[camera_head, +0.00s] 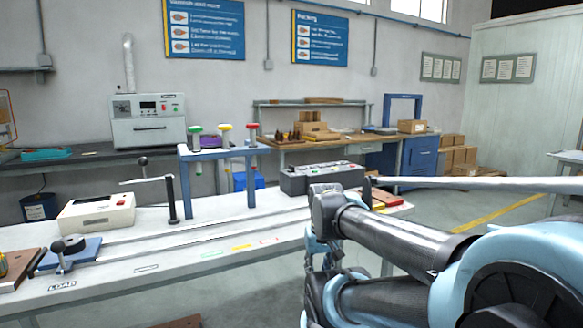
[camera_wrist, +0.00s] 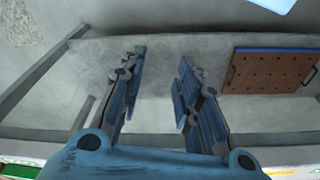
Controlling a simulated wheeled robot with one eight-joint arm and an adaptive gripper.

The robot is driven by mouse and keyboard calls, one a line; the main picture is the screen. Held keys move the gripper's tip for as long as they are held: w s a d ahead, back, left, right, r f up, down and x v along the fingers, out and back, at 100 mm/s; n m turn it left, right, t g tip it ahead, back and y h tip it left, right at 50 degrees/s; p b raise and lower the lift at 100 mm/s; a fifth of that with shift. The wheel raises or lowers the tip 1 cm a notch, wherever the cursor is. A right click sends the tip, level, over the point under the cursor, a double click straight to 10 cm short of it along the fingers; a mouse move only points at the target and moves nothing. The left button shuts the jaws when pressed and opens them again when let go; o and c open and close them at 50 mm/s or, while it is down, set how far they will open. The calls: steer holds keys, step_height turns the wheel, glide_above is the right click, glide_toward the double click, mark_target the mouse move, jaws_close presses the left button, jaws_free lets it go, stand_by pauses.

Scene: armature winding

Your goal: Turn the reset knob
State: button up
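No knob marked as reset can be made out. On the white workbench (camera_head: 190,243), a beige box (camera_head: 97,215) with a small display and a red button stands at the left. A black box (camera_head: 322,178) with small controls on top stands at the bench's right end; they are too small to read. A dark round knob or handle (camera_head: 70,244) sits on a blue base at the front left. My gripper shows in the wrist view (camera_wrist: 160,82) with its two fingers apart and nothing between them. In the head view it hangs near the bench's front right, partly hidden by my arm.
A blue stand (camera_head: 217,152) with green, yellow and red-topped pieces rises from the bench. Rails run along the bench top. A brown perforated board (camera_wrist: 270,70) with a blue edge lies right of my gripper. A grey instrument (camera_head: 148,120) stands on the rear counter.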

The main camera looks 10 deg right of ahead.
steer(key=w+r, duration=0.8)
steer(key=r, duration=0.3)
step_height(320, 180, up, 22)
steer(key=r+n+t+y, duration=0.1)
steer(key=n+t, duration=0.1)
steer(key=n, duration=0.1)
glide_above(291, 168)
steer(key=s+d, duration=0.2)
steer(key=s, duration=0.3)
steer(key=x, duration=1.7)
steer(key=shift+s+a+f, duration=0.1)
steer(key=shift+s+f, duration=0.1)
